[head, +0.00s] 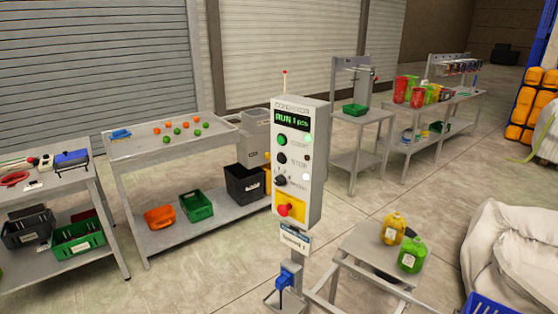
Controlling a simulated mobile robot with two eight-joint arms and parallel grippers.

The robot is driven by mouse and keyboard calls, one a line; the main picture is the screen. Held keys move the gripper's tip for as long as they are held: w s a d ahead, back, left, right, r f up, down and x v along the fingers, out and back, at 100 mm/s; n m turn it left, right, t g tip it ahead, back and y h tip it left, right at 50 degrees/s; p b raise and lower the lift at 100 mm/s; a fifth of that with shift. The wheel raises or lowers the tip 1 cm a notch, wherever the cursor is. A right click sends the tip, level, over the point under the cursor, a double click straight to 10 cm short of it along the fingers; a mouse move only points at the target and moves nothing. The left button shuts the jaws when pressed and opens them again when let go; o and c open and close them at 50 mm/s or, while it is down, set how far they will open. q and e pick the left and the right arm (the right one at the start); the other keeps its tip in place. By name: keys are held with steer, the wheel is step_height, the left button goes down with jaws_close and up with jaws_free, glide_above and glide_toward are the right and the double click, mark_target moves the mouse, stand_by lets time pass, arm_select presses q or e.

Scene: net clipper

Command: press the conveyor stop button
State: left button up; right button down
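A light grey control box (296,155) labelled as the conveyor's stands upright on a post in the middle of the head view. Its small display (292,120) shows green text that reads "RUN" and a count. Below it is a green button (282,140) with a lit green lamp (308,139) beside it. The black stop button (282,159) sits under the green one, with a dark red lamp (306,158) to its right. Lower are a black selector knob (280,180) and a red emergency button (284,210) on a yellow plate. Neither of my grippers shows.
A metal table (170,146) with orange and green balls stands left of the box. A small metal stand (376,243) with yellow and green items is at the lower right. A white sack (512,250) lies at the right edge. Open concrete floor shows between them.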

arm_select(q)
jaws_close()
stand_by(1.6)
